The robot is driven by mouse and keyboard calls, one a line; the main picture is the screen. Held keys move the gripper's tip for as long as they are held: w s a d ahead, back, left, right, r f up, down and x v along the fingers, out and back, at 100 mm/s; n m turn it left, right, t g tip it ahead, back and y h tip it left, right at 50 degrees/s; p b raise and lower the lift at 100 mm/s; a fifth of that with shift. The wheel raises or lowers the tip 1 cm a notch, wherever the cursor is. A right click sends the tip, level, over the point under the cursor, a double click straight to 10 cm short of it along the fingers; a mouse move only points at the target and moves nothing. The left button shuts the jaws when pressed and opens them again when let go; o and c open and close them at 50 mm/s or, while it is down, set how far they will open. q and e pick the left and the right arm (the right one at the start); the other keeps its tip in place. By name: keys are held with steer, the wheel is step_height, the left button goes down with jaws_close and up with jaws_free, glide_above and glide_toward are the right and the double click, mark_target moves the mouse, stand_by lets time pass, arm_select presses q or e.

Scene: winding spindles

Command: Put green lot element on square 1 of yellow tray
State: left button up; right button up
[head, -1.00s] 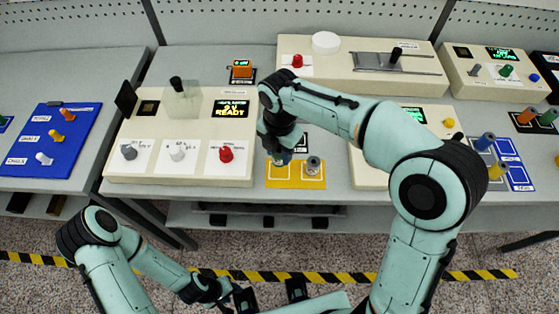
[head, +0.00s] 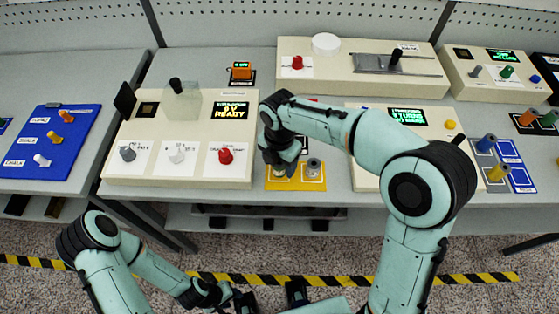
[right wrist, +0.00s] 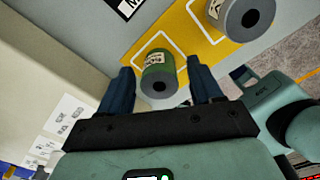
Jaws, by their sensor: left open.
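The green lot element (right wrist: 158,70), a green spool with a dark hole and a white label, stands on an outlined square of the yellow tray (right wrist: 183,42). In the head view the yellow tray (head: 295,184) lies at the table's front edge, and the element is mostly hidden by my right arm. My right gripper (right wrist: 163,88) is open, its two dark blue fingers on either side of the green element with gaps between. It also shows in the head view (head: 281,163). My left gripper (head: 271,297) is open and empty, low in front of the table.
A grey spool (right wrist: 248,14) stands on the tray's other square, close to the right finger. A cream console with READY display (head: 232,110) is left of the tray; another console (head: 365,177) is right of it. A blue tray (head: 521,180) with spools lies further right.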

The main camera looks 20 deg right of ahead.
arm_select(q)
steer(key=r+p, duration=0.1)
steer(key=w+r+p, duration=0.1)
steer(key=shift+w+r, duration=0.2)
steer(key=shift+r, duration=0.1)
arm_select(e)
step_height(320, 180, up, 12)
steer(key=shift+r, duration=0.2)
arm_select(q)
steer(key=shift+s, duration=0.1)
stand_by(0.3)
